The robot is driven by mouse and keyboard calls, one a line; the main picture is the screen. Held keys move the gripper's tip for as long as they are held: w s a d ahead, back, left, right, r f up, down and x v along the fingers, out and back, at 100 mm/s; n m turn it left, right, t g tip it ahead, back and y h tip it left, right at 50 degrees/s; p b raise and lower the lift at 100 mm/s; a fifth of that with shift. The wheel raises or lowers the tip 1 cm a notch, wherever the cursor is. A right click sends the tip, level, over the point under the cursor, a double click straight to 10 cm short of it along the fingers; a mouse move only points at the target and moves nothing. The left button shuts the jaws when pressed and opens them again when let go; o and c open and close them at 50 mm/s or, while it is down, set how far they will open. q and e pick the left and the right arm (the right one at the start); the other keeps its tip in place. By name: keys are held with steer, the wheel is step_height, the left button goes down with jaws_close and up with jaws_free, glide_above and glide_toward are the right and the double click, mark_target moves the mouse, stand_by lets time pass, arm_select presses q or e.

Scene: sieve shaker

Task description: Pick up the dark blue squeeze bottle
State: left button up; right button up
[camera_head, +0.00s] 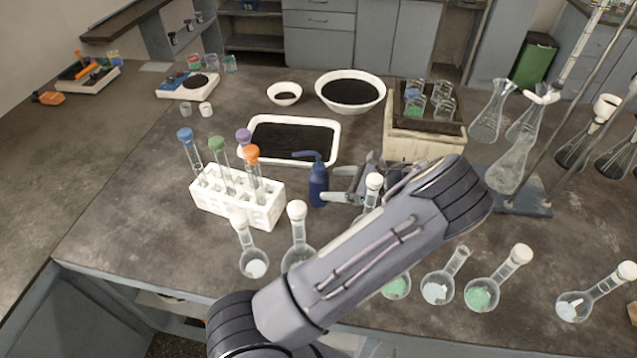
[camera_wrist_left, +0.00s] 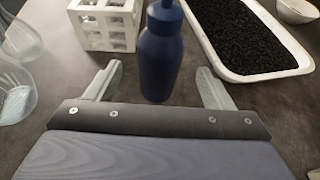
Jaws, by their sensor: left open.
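The dark blue squeeze bottle (camera_head: 318,182) stands upright on the grey bench, its spout bent to the left. It also shows in the left wrist view (camera_wrist_left: 161,55), where its top is cut off by the frame edge. My left gripper (camera_head: 338,184) is open just to the right of the bottle in the head view. In the left wrist view the open fingers (camera_wrist_left: 160,82) lie on either side of the bottle's lower part, with gaps to both sides. My right gripper does not show.
A white rack (camera_head: 265,213) with stoppered tubes stands left of the bottle. A white tray (camera_head: 337,145) of black granules lies behind it. Several round flasks (camera_head: 252,262) line the front edge. A white box (camera_head: 398,147) with beakers stands behind my arm.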

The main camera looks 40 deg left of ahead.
mark_target(328, 184)
arm_select(q)
steer(key=x, duration=0.3)
steer(key=shift+a+f, duration=0.1)
steer(key=shift+a, duration=0.15)
steer(key=c, duration=0.7)
